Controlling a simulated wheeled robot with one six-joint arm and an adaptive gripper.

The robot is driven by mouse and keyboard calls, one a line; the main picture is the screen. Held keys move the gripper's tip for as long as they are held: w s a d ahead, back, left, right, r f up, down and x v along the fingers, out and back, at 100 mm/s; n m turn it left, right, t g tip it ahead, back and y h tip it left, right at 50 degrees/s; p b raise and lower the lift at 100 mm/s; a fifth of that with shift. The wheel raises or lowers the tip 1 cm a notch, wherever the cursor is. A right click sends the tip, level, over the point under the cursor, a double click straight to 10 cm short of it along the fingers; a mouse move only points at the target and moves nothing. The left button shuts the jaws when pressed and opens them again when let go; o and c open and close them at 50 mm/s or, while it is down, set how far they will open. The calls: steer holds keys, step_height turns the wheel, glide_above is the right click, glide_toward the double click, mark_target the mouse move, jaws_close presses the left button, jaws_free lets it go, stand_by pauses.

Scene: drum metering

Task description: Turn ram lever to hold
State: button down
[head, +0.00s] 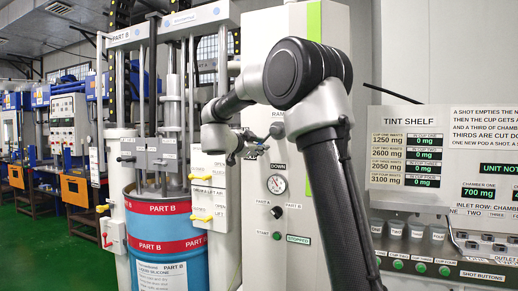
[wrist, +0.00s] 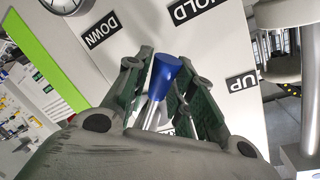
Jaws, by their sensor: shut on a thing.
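The ram lever has a blue knob (wrist: 166,68) on a pale metal shaft (wrist: 151,112). In the wrist view it stands between my gripper's (wrist: 155,85) two dark green fingers, which are closed around it. The DOWN label (wrist: 102,30), HOLD label (wrist: 192,8) and UP label (wrist: 243,82) show on the white panel around it, turned in this view. The knob lies between the DOWN and UP sides, below HOLD in the picture; its exact setting is hard to tell. In the head view my gripper (head: 254,146) is at the white panel, and the lever is largely hidden there.
A round gauge (head: 277,184) sits below the DOWN label (head: 279,167) in the head view. A blue Part B drum (head: 165,255) with yellow-handled valves (head: 201,218) stands left. A tint shelf (head: 430,125) with cups and buttons is at right.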

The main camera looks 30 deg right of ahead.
steer(key=c, duration=1.2)
jaws_free()
steer(key=v, duration=1.2)
